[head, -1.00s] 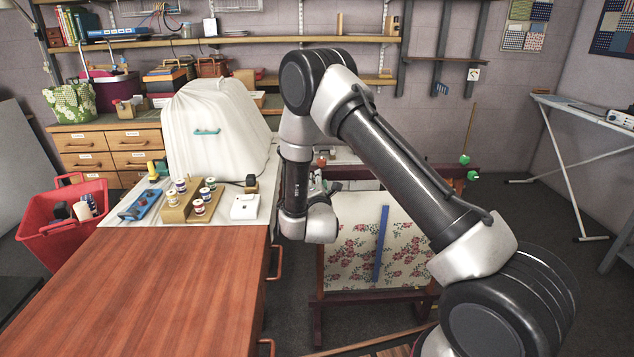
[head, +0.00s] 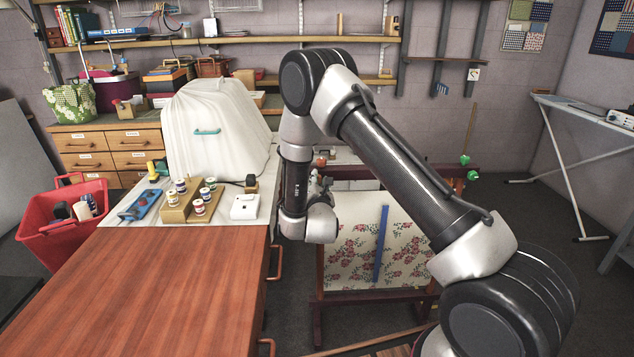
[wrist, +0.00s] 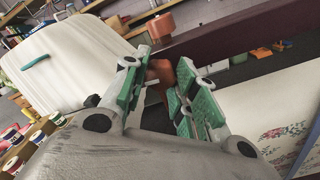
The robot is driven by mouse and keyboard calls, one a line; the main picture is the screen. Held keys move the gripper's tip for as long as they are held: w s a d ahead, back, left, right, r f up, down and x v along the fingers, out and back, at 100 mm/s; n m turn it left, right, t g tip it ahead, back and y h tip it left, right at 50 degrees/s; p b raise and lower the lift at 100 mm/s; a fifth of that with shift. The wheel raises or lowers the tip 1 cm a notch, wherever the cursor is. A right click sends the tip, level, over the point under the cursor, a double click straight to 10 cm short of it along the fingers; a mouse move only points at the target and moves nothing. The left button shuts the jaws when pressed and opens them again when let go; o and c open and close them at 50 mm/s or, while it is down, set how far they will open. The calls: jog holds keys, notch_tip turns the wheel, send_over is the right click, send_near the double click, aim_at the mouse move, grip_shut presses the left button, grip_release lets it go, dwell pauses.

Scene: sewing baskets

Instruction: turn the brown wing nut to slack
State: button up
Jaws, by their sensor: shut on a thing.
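The brown wing nut (wrist: 160,70) is at the end of a dark wooden rail, with its orange-brown body between my green-padded fingers in the wrist view. My gripper (wrist: 166,88) is shut on it, and the fingers hide part of it. A similar orange-brown knob (wrist: 160,26) stands just beyond. In the head view my gripper (head: 321,187) is at the left end of the fabric frame, largely hidden behind my arm. A small reddish-brown piece (head: 320,161) shows above it there.
The frame holds floral fabric (head: 352,262) with a blue strip (head: 381,245). Green knobs (head: 464,160) are at its right end. A wooden table (head: 150,285) with thread spools and a white-covered machine (head: 213,140) stands left. A red basket (head: 62,225) is farther left.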

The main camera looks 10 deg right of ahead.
jog(key=o, duration=0.7)
jog(key=shift+n, duration=0.4)
jog(key=shift+s+a, duration=0.2)
jog(key=shift+s, duration=0.8)
jog(key=shift+s+a, duration=0.15)
jog(key=shift+s, duration=0.8)
jog(key=shift+s+a, duration=0.2)
jog(key=shift+s, duration=0.8)
